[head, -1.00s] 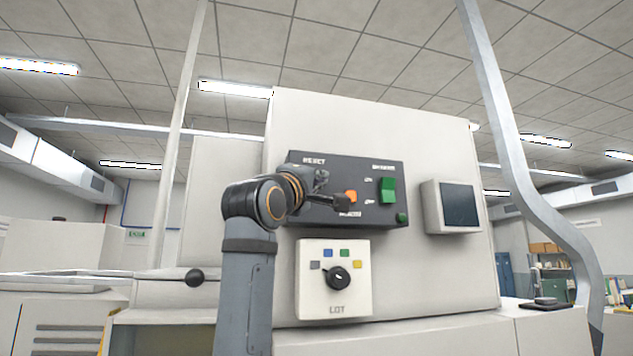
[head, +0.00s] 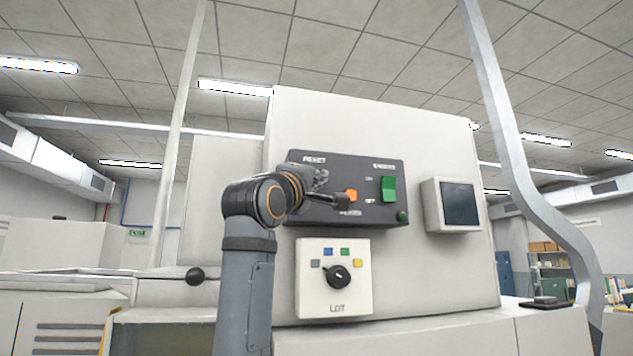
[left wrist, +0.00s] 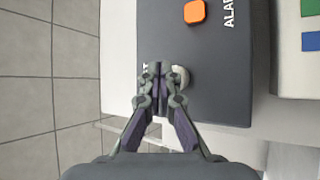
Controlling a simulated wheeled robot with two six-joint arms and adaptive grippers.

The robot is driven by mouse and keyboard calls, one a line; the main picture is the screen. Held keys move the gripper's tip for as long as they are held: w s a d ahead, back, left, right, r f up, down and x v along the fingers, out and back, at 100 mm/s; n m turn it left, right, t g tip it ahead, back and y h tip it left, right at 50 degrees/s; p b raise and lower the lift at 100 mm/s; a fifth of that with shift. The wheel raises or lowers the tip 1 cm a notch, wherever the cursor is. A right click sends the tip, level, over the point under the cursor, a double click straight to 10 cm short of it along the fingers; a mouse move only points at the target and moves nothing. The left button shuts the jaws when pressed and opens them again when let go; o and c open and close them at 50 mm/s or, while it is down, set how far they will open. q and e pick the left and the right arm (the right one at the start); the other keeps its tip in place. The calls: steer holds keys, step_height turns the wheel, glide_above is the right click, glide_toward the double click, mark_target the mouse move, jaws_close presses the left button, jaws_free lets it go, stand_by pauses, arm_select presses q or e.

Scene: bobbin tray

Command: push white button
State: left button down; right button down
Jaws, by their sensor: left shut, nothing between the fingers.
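The white button (left wrist: 182,74) is a pale round knob on the dark control panel (left wrist: 215,60). In the left wrist view the gripper's fingers partly cover it, and it shows just right of the fingertips. In the head view my arm and gripper hide it, below the RESET label. My left gripper (left wrist: 160,72) is shut and empty, its fingertips at the button's left edge in the wrist picture. I cannot tell whether they touch the button or the panel. The left gripper also shows in the head view (head: 322,177) in front of the panel's left part. My right gripper is out of view.
An orange button (head: 351,195) and a green switch (head: 388,188) sit on the panel to the right. A small green round button (head: 402,216) is at its lower right. Below is the LOT dial box (head: 334,302); a screen (head: 459,204) stands at the right.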

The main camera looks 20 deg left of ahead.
arm_select(q)
steer(key=shift+w+a, duration=0.1)
steer(key=shift+w, duration=0.05)
stand_by(0.3)
steer(key=shift+w+a, duration=0.2)
steer(key=shift+w+a, duration=0.25)
steer(key=shift+w, duration=0.2)
stand_by(0.9)
steer(key=shift+s, duration=0.1)
steer(key=shift+s+d+b, duration=0.5)
steer(key=shift+s, duration=0.1)
